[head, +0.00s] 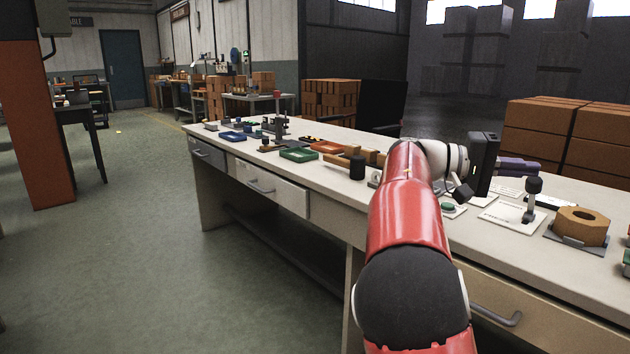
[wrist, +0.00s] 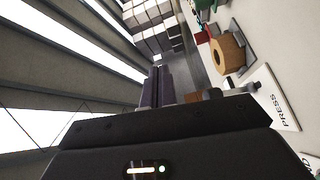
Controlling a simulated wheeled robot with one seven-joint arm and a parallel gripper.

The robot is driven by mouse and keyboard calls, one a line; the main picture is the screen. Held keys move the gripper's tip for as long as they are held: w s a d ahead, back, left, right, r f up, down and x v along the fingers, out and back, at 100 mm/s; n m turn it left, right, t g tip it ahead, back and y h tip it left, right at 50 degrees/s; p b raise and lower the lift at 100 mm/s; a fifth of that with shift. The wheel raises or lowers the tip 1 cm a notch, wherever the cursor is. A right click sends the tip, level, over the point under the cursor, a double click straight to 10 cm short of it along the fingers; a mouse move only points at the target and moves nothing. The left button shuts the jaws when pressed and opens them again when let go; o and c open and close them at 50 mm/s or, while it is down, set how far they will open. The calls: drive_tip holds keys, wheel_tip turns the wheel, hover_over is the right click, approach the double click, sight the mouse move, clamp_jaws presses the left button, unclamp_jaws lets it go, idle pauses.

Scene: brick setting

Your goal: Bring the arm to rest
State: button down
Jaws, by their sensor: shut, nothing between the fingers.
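My red arm reaches out over the workbench (head: 340,150) in the head view, bent so that its end points to the right. My gripper (head: 535,168) has purple fingers and is held above the bench top, with nothing visible between them. In the wrist view the fingers of my gripper (wrist: 156,88) lie side by side, closed together. The wrist picture is turned sideways. My arm hides part of the bench's middle.
A brown hexagonal nut (head: 581,226) sits on a grey holder at the right. A black-knobbed device (head: 531,200) stands left of it on a white plate. A green tray (head: 299,154) and a blue tray (head: 232,137) lie further left. Floor left of the bench is clear.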

drive_tip(key=s+d+f+t+y, duration=0.1)
drive_tip(key=f, duration=0.1)
drive_tip(key=s+d+f+n+y, duration=0.1)
drive_tip(key=s+f+y, duration=0.1)
drive_tip(key=f, duration=0.1)
drive_tip(key=s+d+f+t+y, duration=0.1)
drive_tip(key=f, duration=0.2)
drive_tip(key=shift+s+d+n+t+y, duration=0.25)
drive_tip(key=shift+s+n+t+y, duration=0.05)
drive_tip(key=shift+s+n+y, duration=0.1)
drive_tip(key=s+a+f+n+t+y, duration=0.1)
drive_tip(key=s+a+f+t+y, duration=0.2)
drive_tip(key=s+a+f+y, duration=0.3)
drive_tip(key=s+a+f+n+t+y, duration=0.1)
drive_tip(key=s+a+f+t+y, duration=0.3)
drive_tip(key=s+a+f, duration=0.6)
drive_tip(key=s+a+y+p, duration=0.1)
drive_tip(key=s+a+y, duration=0.1)
drive_tip(key=s+a, duration=0.3)
drive_tip(key=shift+a+f+n+t+y, duration=0.3)
drive_tip(key=shift+a+n, duration=0.1)
drive_tip(key=shift+a, duration=1.7)
